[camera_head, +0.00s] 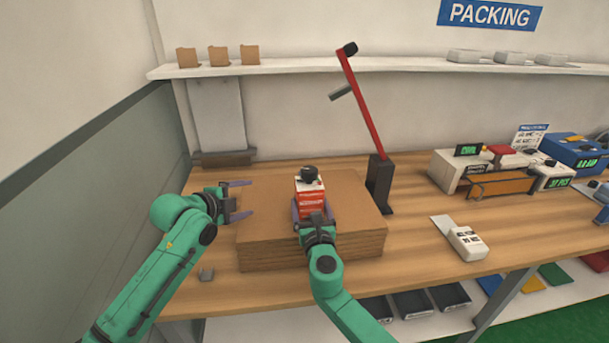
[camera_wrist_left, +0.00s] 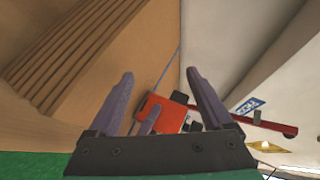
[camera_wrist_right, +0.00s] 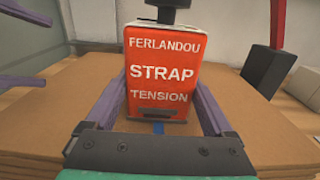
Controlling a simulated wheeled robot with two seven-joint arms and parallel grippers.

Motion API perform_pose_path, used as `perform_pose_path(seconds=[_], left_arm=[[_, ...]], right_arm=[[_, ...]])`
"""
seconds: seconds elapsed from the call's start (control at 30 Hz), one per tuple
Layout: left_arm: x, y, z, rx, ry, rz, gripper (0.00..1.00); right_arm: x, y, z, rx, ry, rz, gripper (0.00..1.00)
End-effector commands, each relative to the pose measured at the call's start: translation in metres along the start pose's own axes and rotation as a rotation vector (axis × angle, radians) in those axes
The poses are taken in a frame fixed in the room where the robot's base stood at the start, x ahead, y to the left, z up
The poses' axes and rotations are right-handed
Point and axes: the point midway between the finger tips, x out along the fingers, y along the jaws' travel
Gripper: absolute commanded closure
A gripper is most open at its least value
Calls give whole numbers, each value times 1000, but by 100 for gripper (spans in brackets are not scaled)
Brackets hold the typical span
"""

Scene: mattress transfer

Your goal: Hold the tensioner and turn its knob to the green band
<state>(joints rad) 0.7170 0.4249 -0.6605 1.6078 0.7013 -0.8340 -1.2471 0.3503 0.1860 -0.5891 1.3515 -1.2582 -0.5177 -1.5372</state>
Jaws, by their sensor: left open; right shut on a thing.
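The tensioner (camera_head: 310,197) is a red and white box lettered "FERLANDOU STRAP TENSION", standing on the cardboard stack (camera_head: 262,258). Its black knob (camera_head: 309,174) sits on top. My right gripper (camera_head: 312,218) is shut on the tensioner, with a finger on each side of it in the right wrist view (camera_wrist_right: 162,100). My left gripper (camera_head: 241,199) is open and empty, left of the tensioner and apart from it. The left wrist view shows the red tensioner (camera_wrist_left: 165,116) beyond its open fingers. No green band on the tensioner can be made out.
A red lever on a black post (camera_head: 380,185) stands right of the stack. A handheld device (camera_head: 466,243) and a machine with displays (camera_head: 490,170) are further right. A shelf (camera_head: 340,66) runs along the wall.

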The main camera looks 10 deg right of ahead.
Motion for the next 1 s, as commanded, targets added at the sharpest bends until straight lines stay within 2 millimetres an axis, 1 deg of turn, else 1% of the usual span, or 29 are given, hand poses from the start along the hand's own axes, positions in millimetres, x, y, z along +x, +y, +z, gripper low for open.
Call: perform_pose_path(seconds=[0.03, 0.07, 0.1, 0.17, 0.2, 0.27, 0.3, 0.4, 0.43, 0.5, 0.53, 0.6, 0.67, 0.77, 1.0], left_arm=[[-2, -5, 0, 175, -67, -27, 16], [-4, -10, -1, 294, -108, -47, 16], [-8, -16, -6, 454, -158, -75, 16], [-13, -24, -19, 694, -223, -118, 16], [-17, -27, -31, 856, -260, -149, 16], [-23, -30, -55, 1092, -304, -197, 16], [-27, -29, -72, 1240, -325, -232, 16], [-36, -20, -112, 1542, -361, -309, 16], [-38, -16, -122, 1611, -367, -327, 16], [-43, -10, -139, 1727, -378, -363, 16], [-44, -8, -144, 1759, -380, -373, 16], [-44, -6, -150, 1799, -385, -387, 16], [-39, -8, -151, 1806, -386, -389, 16], [-24, -17, -153, 1803, -387, -390, 16], [27, -43, -156, 1800, -388, -387, 16]], right_arm=[[0, 0, 2, 0, -4, 0, 100], [0, 0, 2, 0, -4, 0, 100], [0, 0, 2, 0, -4, 0, 100], [0, 0, 2, 0, -4, 0, 100], [0, 0, 2, 0, -4, 0, 100], [0, 0, 2, 0, -4, 0, 100], [0, 0, 2, 0, -4, 0, 100], [0, 0, 2, 0, -4, 0, 100], [0, 0, 2, 0, -4, 0, 100], [0, 0, 2, 0, -4, 0, 100], [0, 0, 2, 0, -4, 0, 100], [0, 0, 2, 0, -4, 0, 100], [0, 0, 2, 0, -4, 0, 100], [0, 0, 2, 0, -4, 0, 100], [0, 0, 2, 0, -4, 0, 100]])
